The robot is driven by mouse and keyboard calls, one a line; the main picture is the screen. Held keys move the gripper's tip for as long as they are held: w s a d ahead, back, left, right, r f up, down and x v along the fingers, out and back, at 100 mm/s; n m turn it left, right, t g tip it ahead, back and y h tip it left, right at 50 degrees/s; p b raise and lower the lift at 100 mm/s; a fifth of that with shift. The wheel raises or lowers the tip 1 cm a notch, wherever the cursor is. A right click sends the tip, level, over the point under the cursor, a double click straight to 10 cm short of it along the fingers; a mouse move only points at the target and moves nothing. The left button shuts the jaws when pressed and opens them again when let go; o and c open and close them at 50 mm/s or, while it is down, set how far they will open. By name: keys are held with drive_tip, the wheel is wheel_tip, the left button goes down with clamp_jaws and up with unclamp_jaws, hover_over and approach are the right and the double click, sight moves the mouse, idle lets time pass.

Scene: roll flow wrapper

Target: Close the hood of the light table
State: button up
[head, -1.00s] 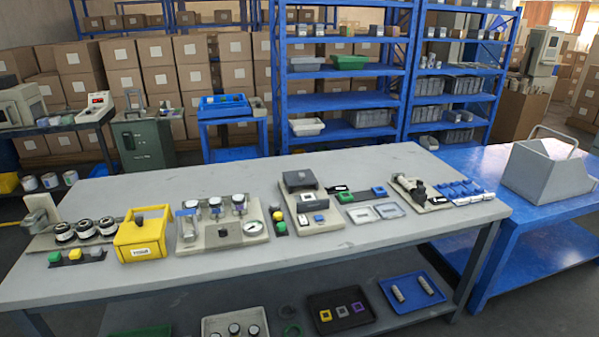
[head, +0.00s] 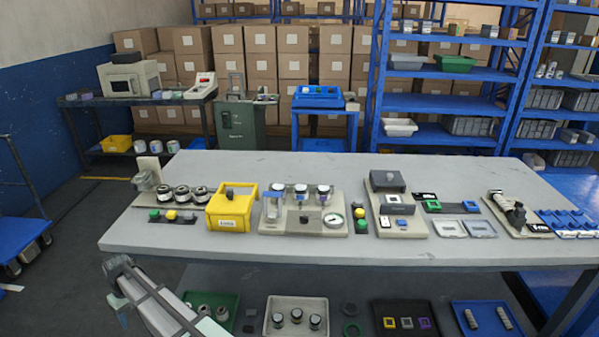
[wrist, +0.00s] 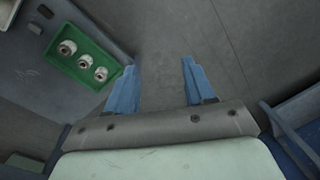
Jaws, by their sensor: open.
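The hood of the light table is not certain to me. A beige station (head: 413,229) right of the middle of the grey table has a dark grey box-like cover (head: 388,181) at its back; it may be the light table and hood. Whether that cover is raised or lowered is too small to tell. My gripper (wrist: 160,65) shows in the wrist view with its two blue fingers apart and nothing between them. It is over grey floor, away from the tabletop stations. In the head view, my pale arm shows at the lower left, in front of the table.
The grey table (head: 300,165) carries a yellow box (head: 231,210), jars and a gauge station. Its lower shelf holds trays; a green tray (wrist: 108,84) with three round parts is left of my gripper. A blue cart (head: 22,225) stands at left. The tabletop's back strip is clear.

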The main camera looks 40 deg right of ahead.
drive_tip(key=w+d+r+t, duration=0.1)
drive_tip(key=w+d+r, duration=0.2)
drive_tip(key=w+r, duration=0.7)
drive_tip(key=w+d+r+t, duration=0.15)
drive_tip(key=w+r, duration=0.55)
drive_tip(key=r, duration=0.7)
drive_tip(key=w+d+r, duration=0.2)
drive_tip(key=d+r, duration=0.3)
drive_tip(key=d, duration=0.4)
drive_tip(key=s+d+r+m, duration=0.2)
drive_tip(key=d, duration=1.5)
drive_tip(key=s+d+r+m, duration=0.2)
drive_tip(key=d, duration=1.5)
wheel_tip(320, 180, up, 5)
drive_tip(key=m+g+h, duration=0.1)
drive_tip(key=m+g, duration=0.1)
drive_tip(key=m, duration=0.6)
hover_over(390, 174)
wheel_tip(390, 174, down, 13)
drive_tip(key=shift+s+a+f, duration=0.1)
drive_tip(key=shift+s+a, duration=0.05)
drive_tip(key=shift+c, duration=0.2)
